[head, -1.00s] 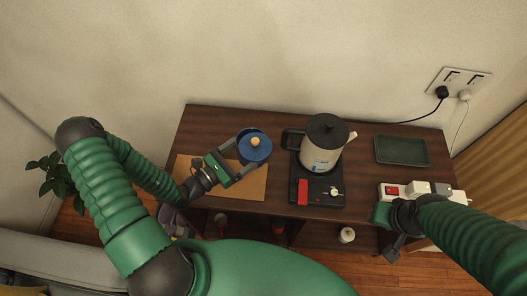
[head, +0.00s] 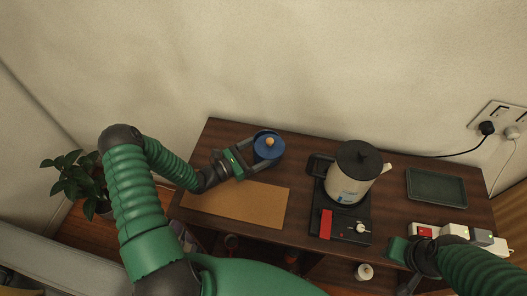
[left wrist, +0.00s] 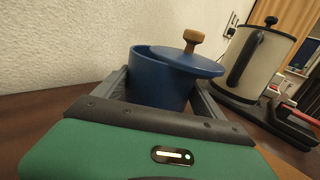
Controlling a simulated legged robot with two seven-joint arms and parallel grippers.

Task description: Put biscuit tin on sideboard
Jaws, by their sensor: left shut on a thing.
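The biscuit tin (head: 266,153) is a round blue tin with a wooden knob on its lid. My left gripper (head: 262,157) is shut around its sides, over the back left part of the dark wood sideboard (head: 315,140). The tin also shows in the left wrist view (left wrist: 160,82) between the two fingers, its lid (left wrist: 180,59) looking off-centre. Its base is hidden, so I cannot tell whether it touches the sideboard. My right gripper (head: 404,268) is at the sideboard's front right, its jaws unclear.
A tan mat (head: 235,203) lies in front of the tin. To the right are a kettle (head: 350,180) on a black hotplate (head: 342,226), a dark green tray (head: 437,187) and a power strip (head: 455,233). The wall is close behind.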

